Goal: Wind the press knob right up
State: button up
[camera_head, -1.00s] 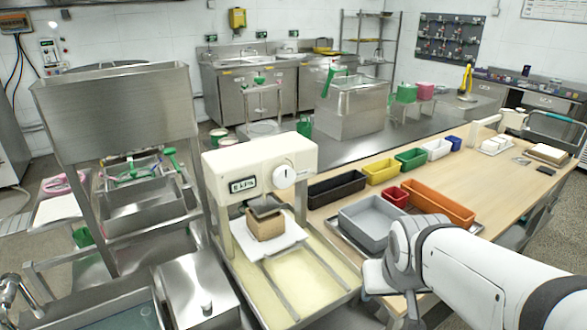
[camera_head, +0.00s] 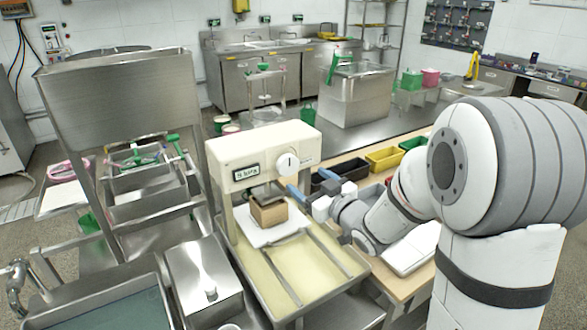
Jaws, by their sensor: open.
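The press (camera_head: 232,160) is a cream machine with a small dark display (camera_head: 246,173) on its front. The display's figures are too small to read surely. The round white press knob (camera_head: 288,164) sits on the right of the front. Below the head, a dark press plate (camera_head: 266,192) is over a brown block (camera_head: 268,213) on a white sheet. My gripper (camera_head: 308,182) has blue-tipped fingers, open and empty. It is just below and right of the knob, apart from it.
Coloured bins, such as a yellow one (camera_head: 384,160) and a black one (camera_head: 345,166), stand on the wooden bench behind my arm. A steel box (camera_head: 198,283) stands left of the press tray. My arm hides much of the right side.

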aim_at(290, 167)
jog(key=p+x, duration=0.1)
jog(key=x, duration=0.6)
jog(key=shift+w+a+p, duration=0.15)
jog(key=shift+a+p, duration=0.1)
jog(key=shift+p, duration=0.1)
jog(key=shift+c, duration=0.5)
jog(key=c, duration=0.9)
